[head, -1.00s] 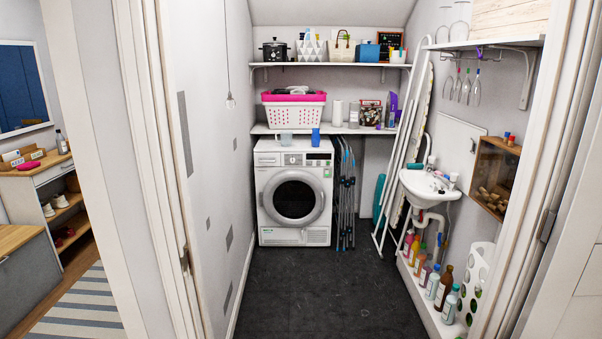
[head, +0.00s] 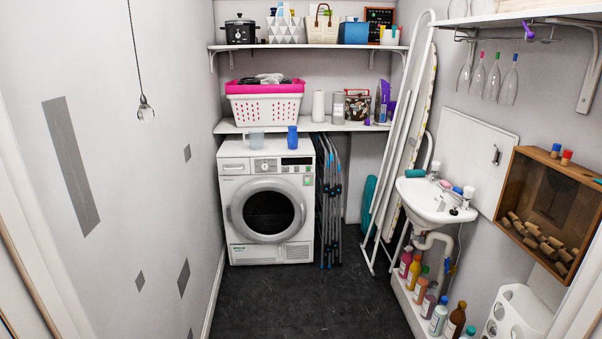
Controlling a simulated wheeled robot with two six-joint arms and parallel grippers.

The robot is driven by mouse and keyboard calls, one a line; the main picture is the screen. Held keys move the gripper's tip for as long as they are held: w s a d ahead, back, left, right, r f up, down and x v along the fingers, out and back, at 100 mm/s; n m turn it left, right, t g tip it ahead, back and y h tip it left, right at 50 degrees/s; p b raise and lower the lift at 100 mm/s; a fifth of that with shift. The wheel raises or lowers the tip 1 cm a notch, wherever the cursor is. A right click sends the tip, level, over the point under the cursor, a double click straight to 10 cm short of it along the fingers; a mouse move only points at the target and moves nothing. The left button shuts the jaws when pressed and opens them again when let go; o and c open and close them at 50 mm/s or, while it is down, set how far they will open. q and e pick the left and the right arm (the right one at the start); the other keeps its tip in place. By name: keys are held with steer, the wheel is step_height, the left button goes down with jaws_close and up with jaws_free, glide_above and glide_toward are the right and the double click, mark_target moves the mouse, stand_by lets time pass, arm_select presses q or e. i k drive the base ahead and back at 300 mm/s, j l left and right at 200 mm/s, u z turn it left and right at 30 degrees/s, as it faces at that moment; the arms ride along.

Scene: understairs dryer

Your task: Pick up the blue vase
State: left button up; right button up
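The shelf with the laundry basket is close behind and above. Neither of my grippers shows in the head view.
Folded drying racks (head: 328,205) lean right of the dryer. A sink (head: 436,201) and a wooden box (head: 548,216) are on the right wall. Bottles (head: 421,292) line a low ledge. A bulb (head: 145,110) hangs at left. The dark floor (head: 300,294) is clear.

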mark_target(292, 138)
steer(key=i, duration=1.7)
